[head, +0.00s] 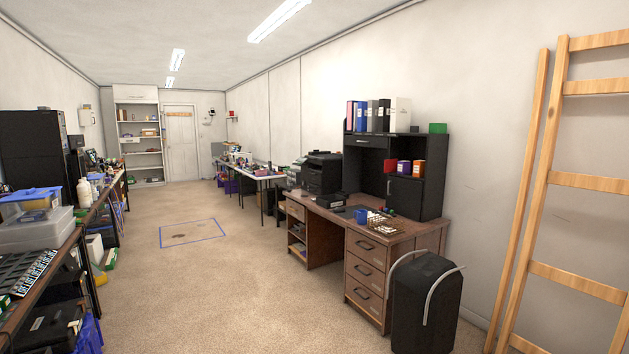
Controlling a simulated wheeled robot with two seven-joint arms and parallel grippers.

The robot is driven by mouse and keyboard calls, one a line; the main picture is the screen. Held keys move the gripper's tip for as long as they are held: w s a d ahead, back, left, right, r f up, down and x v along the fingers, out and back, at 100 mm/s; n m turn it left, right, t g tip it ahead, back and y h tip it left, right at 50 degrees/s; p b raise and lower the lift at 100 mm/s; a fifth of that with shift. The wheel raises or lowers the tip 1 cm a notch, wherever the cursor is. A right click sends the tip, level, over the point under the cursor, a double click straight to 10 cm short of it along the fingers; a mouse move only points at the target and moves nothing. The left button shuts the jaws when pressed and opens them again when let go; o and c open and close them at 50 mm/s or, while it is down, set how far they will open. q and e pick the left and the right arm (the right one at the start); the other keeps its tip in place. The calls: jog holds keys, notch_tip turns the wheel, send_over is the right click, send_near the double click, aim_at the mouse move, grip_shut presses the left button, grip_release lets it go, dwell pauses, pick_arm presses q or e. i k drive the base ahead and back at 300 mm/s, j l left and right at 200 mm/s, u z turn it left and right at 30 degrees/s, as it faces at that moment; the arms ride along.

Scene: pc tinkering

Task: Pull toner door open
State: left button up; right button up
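A black printer (321,172) stands on the far left part of a brown wooden desk (405,237), across the room to the right of the middle. It is small in the head view, and its toner door cannot be made out from here. Neither of my grippers shows in the view.
Open carpet (240,290) lies between me and the desk, with a blue taped rectangle (192,233) on it. A black bin-like object (425,305) stands before the desk's near end. A wooden ladder (560,190) leans at the right wall. Cluttered shelving (45,275) lines the left.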

aim_at(316, 177)
jog(key=i+u, duration=0.35)
jog(key=i, duration=1.6)
jog(key=i+j, duration=0.1)
jog(key=i, duration=3.2)
jog(key=i+j+z, duration=0.15)
jog(key=i+z, duration=0.25)
jog(key=i, duration=0.15)
jog(key=i+j+z, duration=0.35)
jog(key=i, duration=0.2)
jog(key=i+j+z, duration=0.4)
jog(key=i, duration=0.1)
